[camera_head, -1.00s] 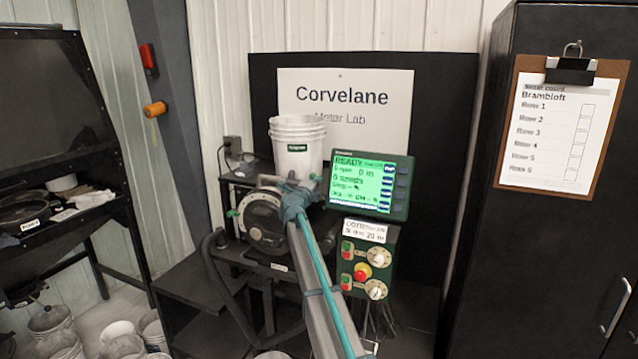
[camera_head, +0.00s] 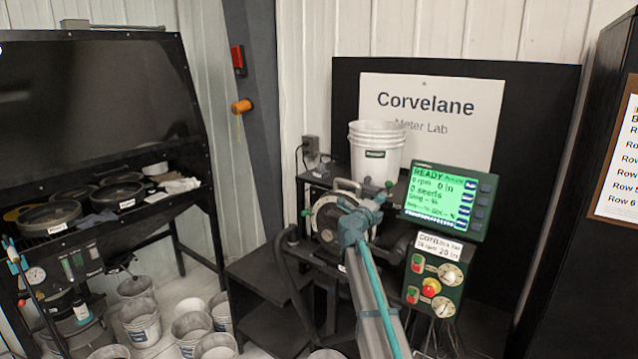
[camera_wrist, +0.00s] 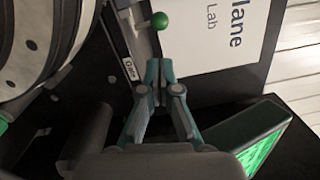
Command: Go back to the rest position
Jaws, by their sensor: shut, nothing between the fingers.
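My gripper (camera_wrist: 157,88) is seen in the wrist view, with its two teal-edged fingers together and nothing between them. It hangs in front of the seed meter bench. The round seed meter (camera_head: 324,222) stands behind and left of my arm in the head view, and its disc (camera_wrist: 30,40) fills the left of the wrist view. A lever with a green ball (camera_wrist: 160,20) shows beyond the fingertips. The green monitor (camera_head: 446,200) reads READY, just right of my arm; its edge (camera_wrist: 262,135) is at lower right in the wrist view. The fingertips are hard to make out in the head view.
A control box (camera_head: 434,285) with a red button and knobs sits below the monitor. White buckets (camera_head: 375,150) are stacked behind the meter. At left is a black rack (camera_head: 200,205) with round pans, and several buckets (camera_head: 140,322) stand on the floor. A dark cabinet (camera_head: 585,250) stands at right.

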